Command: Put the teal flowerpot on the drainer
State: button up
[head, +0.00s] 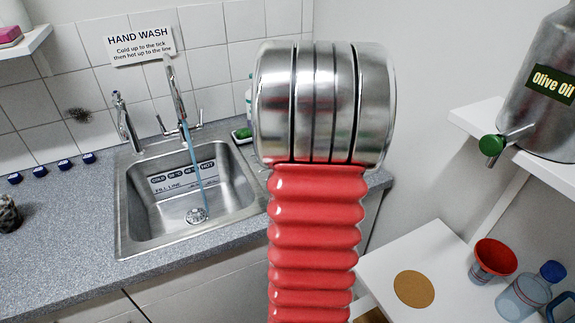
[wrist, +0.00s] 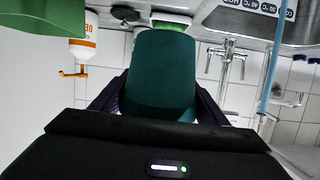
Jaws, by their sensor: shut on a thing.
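In the wrist view the teal flowerpot (wrist: 163,72) is between the two dark fingers of my gripper (wrist: 160,88). My gripper is shut on it. That view looks upside down, with the counter along its top. A large green thing (wrist: 40,20) fills the top left corner, cut off by the frame; I cannot tell whether it is the drainer. I see no clear drainer in either view. In the head view my own red and metal arm stands in the middle and hides what is behind it; my gripper and the pot do not show there.
The sink (head: 190,205) has water running from a tap (head: 178,95). A green sponge (head: 243,134) and a soap bottle (wrist: 84,45) are beside it. Blue caps (head: 40,171) line the counter. At right are an oil tank (head: 540,110), red funnel (head: 495,260) and jug (head: 525,295).

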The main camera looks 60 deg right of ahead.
jog(key=shift+w+a+f, duration=0.15)
jog(key=shift+a, duration=0.2)
jog(key=shift+d, duration=0.1)
jog(key=shift+f, duration=3.1)
jog(key=shift+f, duration=0.1)
jog(key=shift+f, duration=1.8)
jog(key=shift+f, duration=0.1)
jog(key=o, duration=1.1)
jog(key=shift+c, duration=0.2)
